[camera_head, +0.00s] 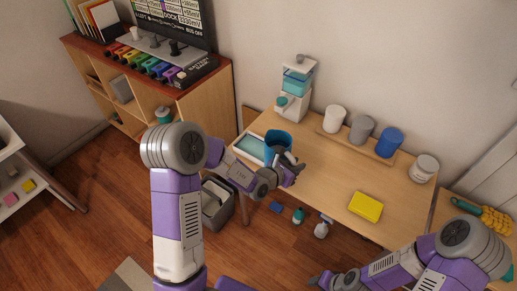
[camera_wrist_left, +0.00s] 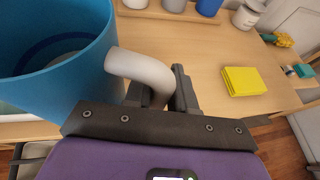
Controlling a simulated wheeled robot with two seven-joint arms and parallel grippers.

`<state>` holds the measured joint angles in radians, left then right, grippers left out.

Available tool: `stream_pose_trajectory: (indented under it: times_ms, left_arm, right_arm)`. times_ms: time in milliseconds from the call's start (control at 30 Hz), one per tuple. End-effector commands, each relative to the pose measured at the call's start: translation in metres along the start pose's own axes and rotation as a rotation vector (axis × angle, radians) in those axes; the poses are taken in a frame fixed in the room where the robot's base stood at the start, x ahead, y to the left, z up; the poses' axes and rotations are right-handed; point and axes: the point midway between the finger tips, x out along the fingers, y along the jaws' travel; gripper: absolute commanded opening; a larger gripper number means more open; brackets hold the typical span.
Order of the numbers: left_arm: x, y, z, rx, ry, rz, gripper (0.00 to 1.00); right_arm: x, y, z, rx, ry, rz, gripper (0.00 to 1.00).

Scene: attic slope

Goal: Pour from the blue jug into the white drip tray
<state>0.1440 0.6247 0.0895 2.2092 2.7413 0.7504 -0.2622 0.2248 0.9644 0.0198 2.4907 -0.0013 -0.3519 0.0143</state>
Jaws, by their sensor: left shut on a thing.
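The blue jug (camera_head: 278,143) is at the left part of the wooden table, looking close to upright. It also fills the left of the wrist view (camera_wrist_left: 75,85). My left gripper (camera_head: 289,172) is shut on the jug's pale grey handle (camera_wrist_left: 142,68), with dark fingers around it. The white drip tray (camera_head: 238,150), with a teal inside, lies just left of the jug, which overlaps its right end in the head view. I cannot tell whether the jug touches the table or tray. My right gripper (camera_head: 320,281) is low at the front, its opening unclear.
A dispenser (camera_head: 295,90) stands behind the jug. White, grey and blue canisters (camera_head: 361,131) line a board at the back, with a white jar (camera_head: 424,168) to the right. A yellow sponge-like block (camera_head: 366,206) lies near the front edge. The table's middle is clear.

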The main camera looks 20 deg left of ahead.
Motion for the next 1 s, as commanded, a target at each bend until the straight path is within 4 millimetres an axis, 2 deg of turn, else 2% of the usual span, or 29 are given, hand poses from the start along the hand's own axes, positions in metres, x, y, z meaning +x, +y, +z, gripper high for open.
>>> stream_pose_trajectory:
  times_ms: [433,900,1000]
  left_arm:
    - [-0.001,0.000,0.005,0.007,-0.006,0.002,0.00]
    - [-0.018,-0.001,0.045,0.007,-0.007,0.001,0.00]
    - [-0.019,-0.001,0.049,0.006,-0.006,0.002,0.00]
  right_arm:
    - [-0.003,-0.001,0.000,0.000,0.000,0.000,0.43]
    - [-0.038,-0.014,0.002,0.000,0.000,0.000,0.43]
    - [-0.042,-0.016,0.002,0.000,0.000,0.000,0.43]
